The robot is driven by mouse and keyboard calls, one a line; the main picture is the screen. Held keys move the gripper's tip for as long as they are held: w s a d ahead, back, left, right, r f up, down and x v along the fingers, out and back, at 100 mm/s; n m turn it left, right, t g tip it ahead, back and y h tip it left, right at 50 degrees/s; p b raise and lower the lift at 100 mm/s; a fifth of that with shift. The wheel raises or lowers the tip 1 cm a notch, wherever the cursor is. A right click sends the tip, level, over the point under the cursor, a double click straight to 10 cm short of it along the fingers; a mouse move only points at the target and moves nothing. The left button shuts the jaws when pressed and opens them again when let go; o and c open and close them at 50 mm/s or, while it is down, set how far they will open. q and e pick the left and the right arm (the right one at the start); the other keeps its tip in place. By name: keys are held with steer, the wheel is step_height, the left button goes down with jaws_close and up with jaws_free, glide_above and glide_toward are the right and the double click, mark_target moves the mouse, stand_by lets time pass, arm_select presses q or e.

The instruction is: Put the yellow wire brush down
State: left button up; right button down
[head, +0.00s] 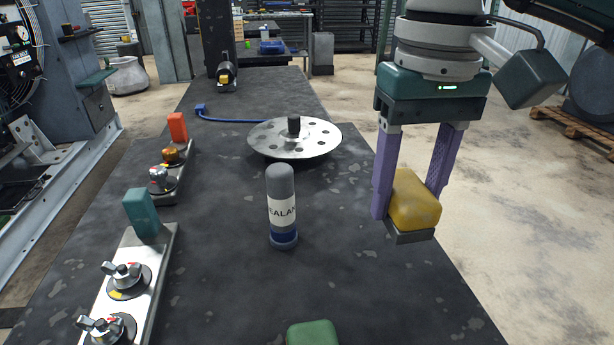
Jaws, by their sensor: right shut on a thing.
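The yellow wire brush (412,201) is a yellow block with a dark grey underside. My right gripper (408,203) has purple fingers and is shut on the brush, one finger on each side. It holds the brush over the right edge of the dark table (350,270). How high the brush hangs above the table is hard to tell. My left gripper is not in view.
A grey sealant bottle (281,205) stands upright mid-table. Behind it lies a round metal disc (270,140) with holes. Metal plates with fittings (138,265) line the left side. A green object (312,333) is at the near edge. The table's right front is clear.

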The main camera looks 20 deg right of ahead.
mark_target(389, 264)
step_height(389, 264, down, 7)
steer(key=shift+r, duration=0.1)
stand_by(0.3)
steer(key=shift+b, duration=0.3)
steer(key=shift+f, duration=0.25)
steer(key=shift+c, duration=1.3)
jaws_free()
steer(key=shift+r, duration=0.1)
